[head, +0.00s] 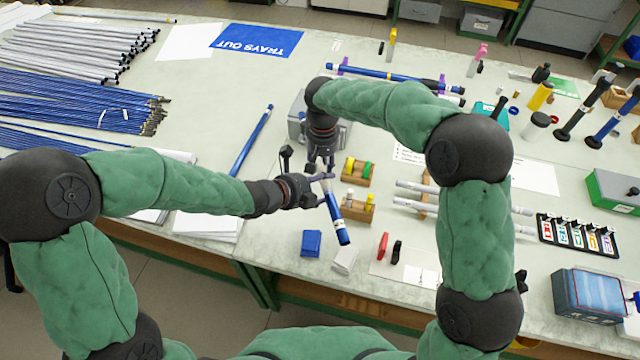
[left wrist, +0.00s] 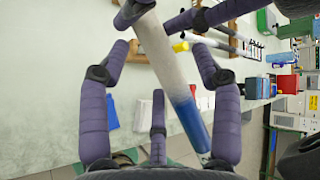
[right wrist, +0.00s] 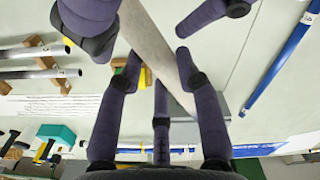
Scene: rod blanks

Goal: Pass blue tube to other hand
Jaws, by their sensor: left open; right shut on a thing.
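The blue tube (head: 336,214) hangs tilted below my right gripper (head: 322,166), which is shut on its pale grey upper part. Its lower part is blue with a white band near the end. In the left wrist view the tube (left wrist: 188,112) passes between the spread fingers of my left gripper (left wrist: 160,60), which is open with visible gaps beside it. In the head view my left gripper (head: 318,189) is at the tube's upper part, just below the right one. In the right wrist view the tube's grey part (right wrist: 152,50) runs between the fingers; the exact contact is partly hidden.
Wooden blocks with coloured pieces (head: 357,172) stand right of the grippers. A blue box (head: 311,243) lies below them. Another blue tube (head: 252,140) lies on the table at left. A grey box (head: 297,120) sits behind the hands. Pale rods (head: 417,187) lie at right.

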